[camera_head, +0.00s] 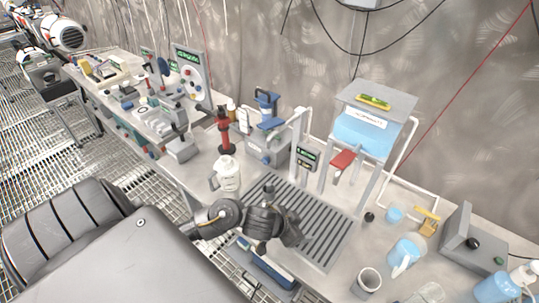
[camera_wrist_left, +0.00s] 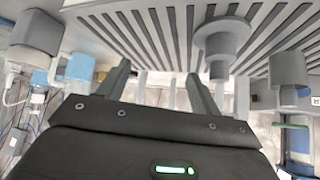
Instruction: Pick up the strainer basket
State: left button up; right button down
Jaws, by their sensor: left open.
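A small grey flanged cylinder (camera_head: 268,190), which appears to be the strainer basket, stands on the slatted drain grate (camera_head: 323,237). It also shows in the left wrist view as a stepped grey piece (camera_wrist_left: 222,45) against the slats, beyond the fingers and right of the gap between them. My left gripper (camera_head: 284,228) is over the near left part of the grate, nearer me than the cylinder. In the left wrist view my left gripper (camera_wrist_left: 160,78) has its two fingers apart with nothing between them. My right gripper is not in view.
A white jug (camera_head: 228,174) stands left of the grate. A raised blue tank (camera_head: 365,133) on a frame stands behind it. A blue pitcher (camera_head: 405,254) and a grey cup (camera_head: 367,282) stand at the right. The grate's right part is clear.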

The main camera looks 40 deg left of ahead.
pick_arm(q)
jog(key=shift+g, duration=0.3)
jog(key=w+a+r, duration=0.2)
jog(key=a, duration=0.1)
jog(key=w+a+r, duration=0.1)
jog(key=shift+w+a, duration=0.15)
jog(key=shift+w, duration=0.25)
jog(key=a+r+g, duration=0.1)
jog(key=a, duration=0.3)
jog(key=n+g+y, duration=0.2)
jog(key=n, duration=0.1)
send_near(268, 184)
jog(key=f, duration=0.2)
jog(key=x, duration=0.5)
jog(key=shift+w+a+b, duration=0.25)
jog(key=shift+w+b, duration=0.05)
jog(key=shift+b, duration=0.1)
jog(key=shift+d+x, duration=0.2)
jog(key=shift+x, duration=1.3)
jog(key=shift+d+x, duration=0.15)
jog(key=shift+x, duration=1.3)
jog(key=c, duration=1.2)
jog(key=shift+o, duration=0.2)
